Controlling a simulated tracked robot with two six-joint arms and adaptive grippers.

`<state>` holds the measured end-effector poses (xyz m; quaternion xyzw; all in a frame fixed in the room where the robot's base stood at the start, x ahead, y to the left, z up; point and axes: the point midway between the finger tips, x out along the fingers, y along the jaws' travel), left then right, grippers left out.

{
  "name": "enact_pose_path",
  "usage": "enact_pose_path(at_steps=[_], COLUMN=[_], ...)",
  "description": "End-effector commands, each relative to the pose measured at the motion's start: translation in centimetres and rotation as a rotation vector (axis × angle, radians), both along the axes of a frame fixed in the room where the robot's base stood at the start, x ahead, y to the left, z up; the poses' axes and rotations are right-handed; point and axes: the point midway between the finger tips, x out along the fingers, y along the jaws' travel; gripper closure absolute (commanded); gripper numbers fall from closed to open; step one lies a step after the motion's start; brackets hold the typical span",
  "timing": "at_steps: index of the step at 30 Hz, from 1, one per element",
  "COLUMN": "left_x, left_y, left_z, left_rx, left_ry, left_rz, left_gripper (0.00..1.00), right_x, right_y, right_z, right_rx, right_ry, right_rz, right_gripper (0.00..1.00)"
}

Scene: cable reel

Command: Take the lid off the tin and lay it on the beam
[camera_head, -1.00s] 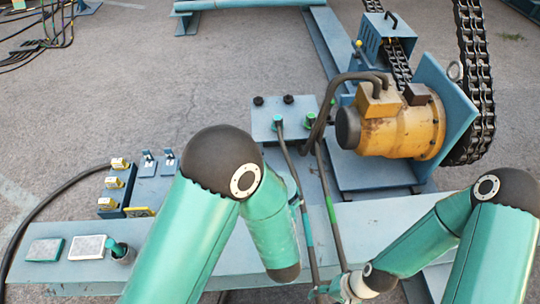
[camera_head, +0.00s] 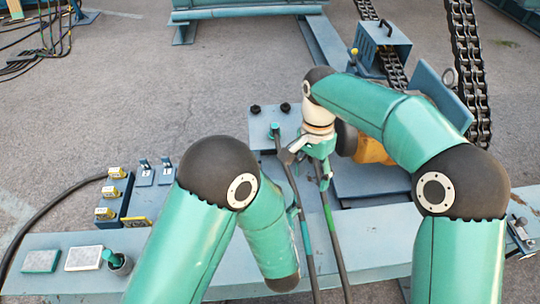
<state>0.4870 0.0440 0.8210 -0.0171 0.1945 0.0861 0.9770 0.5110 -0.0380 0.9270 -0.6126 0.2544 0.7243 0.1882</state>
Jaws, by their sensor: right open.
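A small dark round pot (camera_head: 120,265), which may be the tin, stands on the blue-grey beam (camera_head: 200,252) at the lower left, with a green piece at its top. I cannot make out a separate lid. My right gripper (camera_head: 306,160) is open beside the two upright cables, in front of the blue connector plate (camera_head: 265,122), far to the right of the pot. The right arm hides much of the yellow motor. My left arm's elbow and forearm stand in front of the beam; its gripper does not show.
A blue block with yellow-tagged parts (camera_head: 113,194) stands behind. Two cables (camera_head: 330,225) cross the beam. Heavy chains (camera_head: 468,70) hang at the upper right.

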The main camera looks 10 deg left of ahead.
Motion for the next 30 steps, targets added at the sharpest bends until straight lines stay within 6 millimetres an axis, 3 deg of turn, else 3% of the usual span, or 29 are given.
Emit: enact_pose_path(at_steps=[1, 4, 7, 12, 19, 30], left_x=[0.0, 0.0, 0.0, 0.0, 0.0, 0.1], left_y=[0.0, 0.0, 0.0, 0.0, 0.0, 0.0], left_z=[0.1, 0.1, 0.1, 0.1, 0.1, 0.1], left_rx=[0.000, 0.000, 0.000, 0.000, 0.000, 0.000], left_ry=[-0.003, -0.003, -0.003, -0.003, -0.003, -0.003], left_rz=[0.000, 0.000, 0.000, 0.000, 0.000, 0.000], left_gripper=[0.78, 0.78, 0.78, 0.78, 0.78, 0.78], right_x=[0.4, 0.3, -0.8, -2.0, -2.1, -2.1], right_y=[2.0, 5.2, 7.6, 9.5, 9.6, 9.5], right_z=[2.1, 4.8, 6.2, 6.8, 4.7, -1.9], right_rx=[0.015, 0.041, 0.050, 0.055, 0.053, 0.053], right_ry=[-0.057, -0.127, -0.156, -0.173, -0.171, -0.170], right_rz=[0.033, 0.087, 0.140, 0.184, 0.189, 0.189], right_gripper=[0.39, 0.39, 0.39, 0.39, 0.39, 0.39])
